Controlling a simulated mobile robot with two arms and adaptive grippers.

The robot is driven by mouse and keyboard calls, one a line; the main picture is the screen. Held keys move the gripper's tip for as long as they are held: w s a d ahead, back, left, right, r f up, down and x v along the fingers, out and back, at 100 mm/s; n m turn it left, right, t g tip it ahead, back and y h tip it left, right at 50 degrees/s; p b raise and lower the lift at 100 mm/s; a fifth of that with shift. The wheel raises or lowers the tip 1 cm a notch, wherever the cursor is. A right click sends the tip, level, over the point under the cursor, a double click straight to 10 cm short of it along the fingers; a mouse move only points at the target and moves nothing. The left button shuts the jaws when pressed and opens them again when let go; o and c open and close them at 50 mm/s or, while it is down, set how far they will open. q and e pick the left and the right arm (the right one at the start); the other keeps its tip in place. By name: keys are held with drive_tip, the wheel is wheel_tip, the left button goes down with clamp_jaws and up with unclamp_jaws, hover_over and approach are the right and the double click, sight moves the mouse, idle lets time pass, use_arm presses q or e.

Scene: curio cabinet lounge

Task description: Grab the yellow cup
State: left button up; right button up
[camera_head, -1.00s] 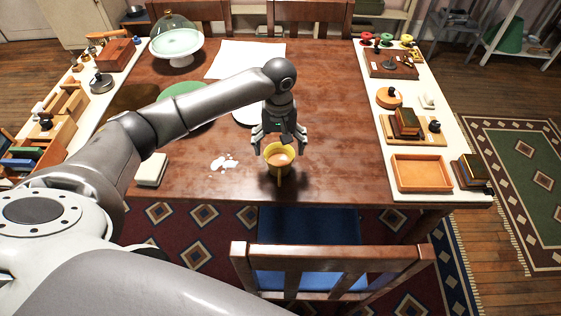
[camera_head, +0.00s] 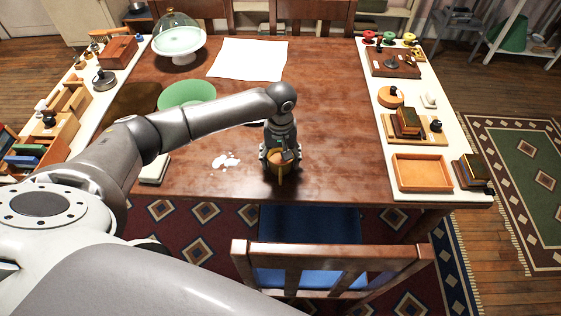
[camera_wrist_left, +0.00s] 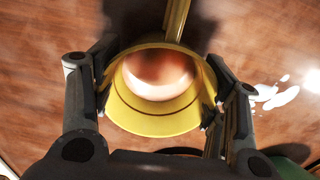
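The yellow cup (camera_head: 279,170) stands upright near the front edge of the wooden table, partly hidden behind my left gripper (camera_head: 279,157) in the head view. In the left wrist view the yellow cup (camera_wrist_left: 150,124) holds a brownish, shiny content, and its handle points to the top of the picture. The fingers of my left gripper (camera_wrist_left: 158,88) are on both sides of the cup and appear to press on its wall near the rim. No lift off the table can be seen. My right gripper is not in view.
A white spill (camera_head: 226,161) lies left of the cup. A green plate (camera_head: 187,93) and a white sheet (camera_head: 248,58) lie farther back. An orange tray (camera_head: 423,172) is on the right. A chair (camera_head: 330,257) stands at the front edge.

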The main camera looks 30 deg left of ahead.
use_arm(q)
drive_tip(key=c, duration=0.6)
drive_tip(key=shift+o, duration=0.2)
drive_tip(key=shift+r, duration=0.15)
